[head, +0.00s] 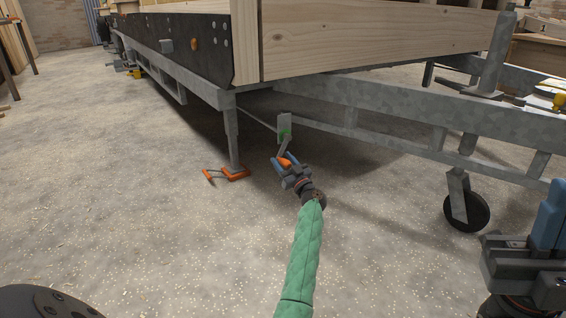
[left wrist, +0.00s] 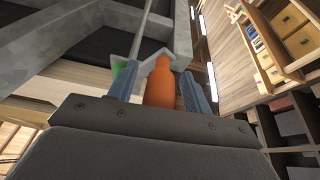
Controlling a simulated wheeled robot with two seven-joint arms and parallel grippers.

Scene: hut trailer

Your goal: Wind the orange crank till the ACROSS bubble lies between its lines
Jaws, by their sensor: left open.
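The orange crank handle (head: 286,163) hangs on a grey arm and a plate with a green patch (head: 285,130), at the end of a thin rod from under the trailer. My left gripper (head: 284,162) is at the handle. In the left wrist view the orange handle (left wrist: 161,85) stands between my two blue fingers (left wrist: 160,80), which are open around it. I cannot tell whether they touch it. My right gripper (head: 550,212) shows at the right edge, away from the crank; its jaw gap is not clear. I cannot make out the ACROSS bubble or its lines.
The trailer's timber body (head: 350,35) and grey drawbar frame (head: 400,110) overhang the crank. A corner leg (head: 232,140) stands to its left, with an orange piece (head: 235,173) at its foot. A jockey wheel (head: 466,211) stands right. The floor in front is clear.

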